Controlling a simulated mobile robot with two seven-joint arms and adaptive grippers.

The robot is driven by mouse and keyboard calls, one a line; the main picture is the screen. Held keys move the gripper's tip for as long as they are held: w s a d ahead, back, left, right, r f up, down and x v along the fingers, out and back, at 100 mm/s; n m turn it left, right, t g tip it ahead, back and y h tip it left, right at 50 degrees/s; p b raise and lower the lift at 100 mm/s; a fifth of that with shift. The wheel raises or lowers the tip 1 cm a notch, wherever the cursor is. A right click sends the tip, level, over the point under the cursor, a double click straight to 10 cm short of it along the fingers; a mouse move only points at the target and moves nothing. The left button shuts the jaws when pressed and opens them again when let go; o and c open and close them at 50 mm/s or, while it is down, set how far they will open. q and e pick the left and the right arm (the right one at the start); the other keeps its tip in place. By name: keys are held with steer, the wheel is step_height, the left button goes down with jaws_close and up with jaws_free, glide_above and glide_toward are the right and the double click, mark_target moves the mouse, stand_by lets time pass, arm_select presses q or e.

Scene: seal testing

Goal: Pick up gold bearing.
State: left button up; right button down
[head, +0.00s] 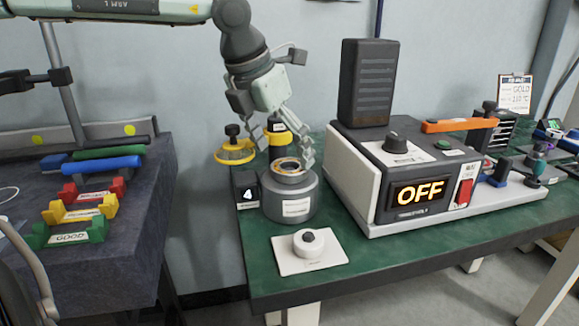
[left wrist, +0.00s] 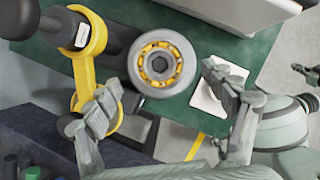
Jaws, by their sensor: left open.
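The gold bearing (head: 289,165) sits on top of a grey cylindrical pot (head: 291,198) on the green bench. In the left wrist view the bearing (left wrist: 161,63) shows as a ring with gold segments around a dark hexagonal centre. My left gripper (head: 282,143) is open and empty, pointing down just above the bearing. In the left wrist view its fingers (left wrist: 160,92) are spread to either side of the pot, and I see no contact with the bearing.
A yellow clamp (head: 236,153) stands close behind the pot. A box with an OFF display (head: 419,192) is to its right. A white plate with a knob (head: 309,262) lies in front. Colored trays, one a green GOOD tray (head: 68,236), sit on the dark left table.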

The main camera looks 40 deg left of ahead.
arm_select(q)
steer(key=shift+x, duration=1.4)
steer(key=shift+w+r, duration=0.1)
steer(key=c, duration=1.5)
arm_select(e)
steer(key=shift+w+f, duration=0.1)
steer(key=shift+f, duration=0.2)
arm_select(q)
steer(key=shift+r, duration=0.1)
